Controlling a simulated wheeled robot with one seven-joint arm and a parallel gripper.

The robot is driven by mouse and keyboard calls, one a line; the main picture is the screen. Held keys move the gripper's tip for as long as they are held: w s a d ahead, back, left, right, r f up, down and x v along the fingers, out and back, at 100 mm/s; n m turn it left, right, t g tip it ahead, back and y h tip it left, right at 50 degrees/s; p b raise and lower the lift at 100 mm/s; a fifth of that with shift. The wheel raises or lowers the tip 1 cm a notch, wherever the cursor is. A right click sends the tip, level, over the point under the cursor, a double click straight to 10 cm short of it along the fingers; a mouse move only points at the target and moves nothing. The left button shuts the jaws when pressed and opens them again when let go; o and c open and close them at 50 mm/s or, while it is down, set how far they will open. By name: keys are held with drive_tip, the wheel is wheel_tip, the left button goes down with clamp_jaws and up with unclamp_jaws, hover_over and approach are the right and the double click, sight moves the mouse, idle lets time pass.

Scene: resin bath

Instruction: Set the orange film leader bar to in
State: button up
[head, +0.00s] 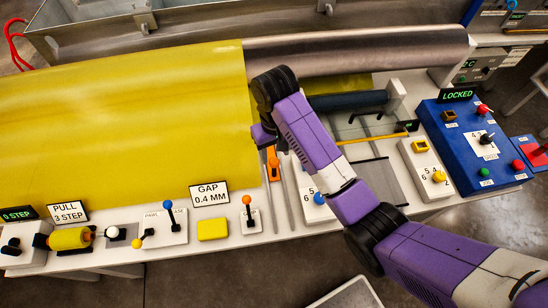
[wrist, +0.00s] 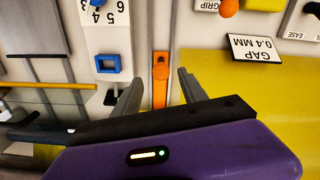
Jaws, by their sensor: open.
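The orange film leader bar (head: 274,171) is an upright-running strip with a round knob, set in the pale deck at the right edge of the yellow film in the head view. In the wrist view the bar (wrist: 159,92) runs between my two fingers, its knob near the fingertips. My gripper (wrist: 158,78) is open, one finger on each side of the bar, with gaps on both sides. I cannot tell its height above the bar. In the head view my gripper (head: 268,143) is over the bar's far end and partly hides it.
Yellow film (head: 130,110) covers the left. A GAP sign (head: 209,194) and an orange-knobbed lever (head: 248,208) stand near the front edge. A blue-knobbed selector (head: 317,199) is to the right. A thin yellow rod (head: 372,138) crosses the clear tray. A blue LOCKED panel (head: 465,150) stands far right.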

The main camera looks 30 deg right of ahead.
sight(275, 162)
drive_tip(key=shift+f, duration=3.15)
clamp_jaws()
